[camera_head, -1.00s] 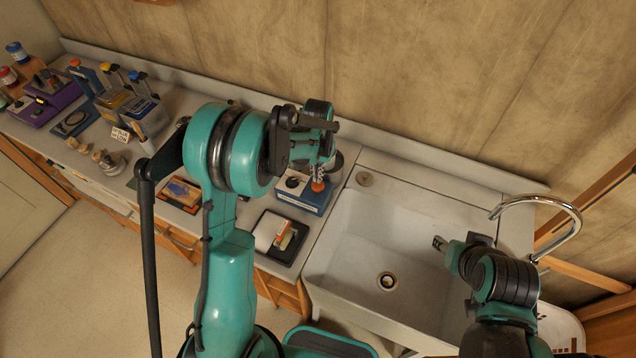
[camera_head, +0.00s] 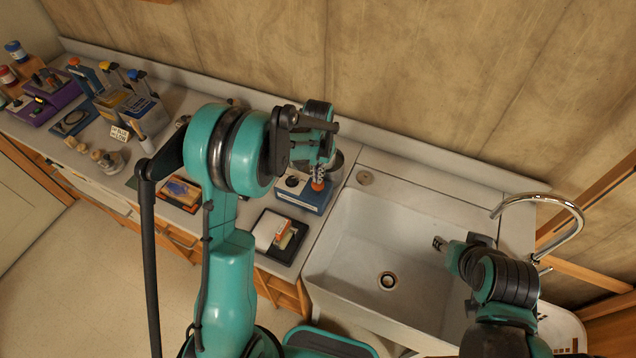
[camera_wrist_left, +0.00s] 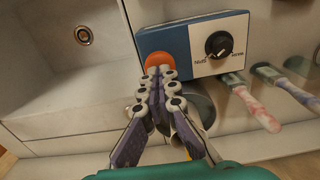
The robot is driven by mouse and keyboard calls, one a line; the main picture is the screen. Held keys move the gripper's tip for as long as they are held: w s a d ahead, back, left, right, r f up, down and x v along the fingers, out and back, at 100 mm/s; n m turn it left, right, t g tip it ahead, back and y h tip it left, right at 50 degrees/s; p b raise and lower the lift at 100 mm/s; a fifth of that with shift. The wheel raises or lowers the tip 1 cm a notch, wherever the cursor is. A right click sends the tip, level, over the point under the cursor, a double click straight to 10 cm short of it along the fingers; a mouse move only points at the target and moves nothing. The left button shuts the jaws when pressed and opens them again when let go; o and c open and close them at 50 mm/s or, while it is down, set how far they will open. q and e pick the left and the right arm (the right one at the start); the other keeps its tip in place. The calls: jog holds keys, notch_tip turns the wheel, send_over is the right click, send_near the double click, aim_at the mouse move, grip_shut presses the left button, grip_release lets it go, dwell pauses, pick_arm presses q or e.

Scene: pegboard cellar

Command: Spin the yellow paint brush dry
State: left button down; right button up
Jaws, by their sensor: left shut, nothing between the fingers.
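A blue and white box (camera_head: 303,193) with a black dial stands on the counter left of the sink; it also shows in the wrist view (camera_wrist_left: 180,40). Its orange button (camera_wrist_left: 157,60) is right at my left gripper's tips. My left gripper (camera_wrist_left: 155,78) is shut and empty, its fingertips touching or almost touching the button. A grey round drum (camera_wrist_left: 203,105) is partly hidden behind the fingers. A small yellow patch (camera_wrist_left: 187,153) shows between the finger links; I cannot tell whether it is the yellow brush. My right gripper (camera_head: 439,243) hangs over the sink, its jaws unclear.
The white sink (camera_head: 345,225) with its drain (camera_head: 387,281) lies right of the box, with a chrome tap (camera_head: 560,205) beyond. A dark tray (camera_head: 290,255) sits in front of the box. Pots with colour-topped handles (camera_head: 138,100) stand far left. Two handles (camera_wrist_left: 260,108) show right of the drum.

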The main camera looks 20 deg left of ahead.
pick_arm(q)
jog(key=shift+f+b, duration=1.65)
jog(key=shift+f, duration=0.5)
jog(key=shift+r+p, duration=1)
jog(key=shift+r, duration=0.9)
jog(key=shift+f, duration=0.1)
jog(key=shift+f+b, duration=1.55)
jog(key=shift+f, duration=0.15)
jog(key=shift+r+p, duration=0.95)
jog(key=shift+r, duration=0.85)
jog(key=shift+f, duration=0.15)
